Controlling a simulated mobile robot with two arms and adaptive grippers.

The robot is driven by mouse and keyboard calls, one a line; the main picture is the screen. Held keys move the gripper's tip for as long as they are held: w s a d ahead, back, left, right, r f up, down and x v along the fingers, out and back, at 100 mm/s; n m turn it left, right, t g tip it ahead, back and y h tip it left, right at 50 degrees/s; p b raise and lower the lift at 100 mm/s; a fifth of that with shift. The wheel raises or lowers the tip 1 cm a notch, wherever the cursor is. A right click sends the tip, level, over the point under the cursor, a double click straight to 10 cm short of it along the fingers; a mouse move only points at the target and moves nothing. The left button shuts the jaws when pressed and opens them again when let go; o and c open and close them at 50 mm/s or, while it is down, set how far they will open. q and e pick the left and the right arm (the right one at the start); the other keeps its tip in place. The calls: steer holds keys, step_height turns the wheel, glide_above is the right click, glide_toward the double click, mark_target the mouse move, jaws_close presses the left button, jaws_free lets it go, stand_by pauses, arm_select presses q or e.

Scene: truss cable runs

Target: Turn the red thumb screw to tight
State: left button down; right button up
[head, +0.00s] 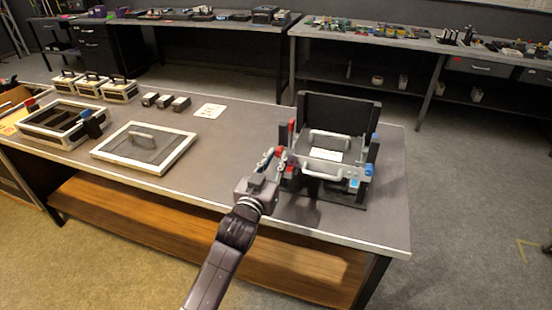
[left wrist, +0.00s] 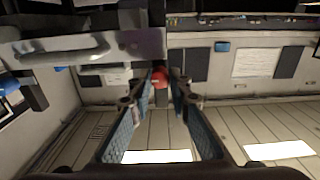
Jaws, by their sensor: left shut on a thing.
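The red thumb screw (left wrist: 160,77) shows as a small red knob between my left fingertips in the left wrist view. It sits on the left side of a dark fixture (head: 340,107) with light handles, at the right of the bench; in the head view it is mostly hidden by my gripper. My left gripper (head: 275,156) reaches the fixture's left side. In the left wrist view its two blue-padded fingers (left wrist: 162,88) are shut on the red thumb screw. The screw's thread and how tight it is do not show. My right gripper is not in view.
Another red knob (head: 292,126) stands higher on the fixture's left side, and blue knobs (head: 369,169) are on its right. A framed lid (head: 108,150) lies left on the bench (head: 232,143), near an open box (head: 30,137). The bench between lid and fixture is mostly clear.

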arm_select(q)
steer(key=shift+m, duration=0.3)
steer(key=m+p, duration=0.1)
steer(key=m, duration=0.2)
steer(key=shift+p, duration=0.35)
steer(key=m+p, duration=0.1)
steer(key=m, duration=0.9)
steer(key=shift+p, duration=0.35)
steer(key=shift+m, duration=2.1)
steer(key=c, duration=1.8)
jaws_free()
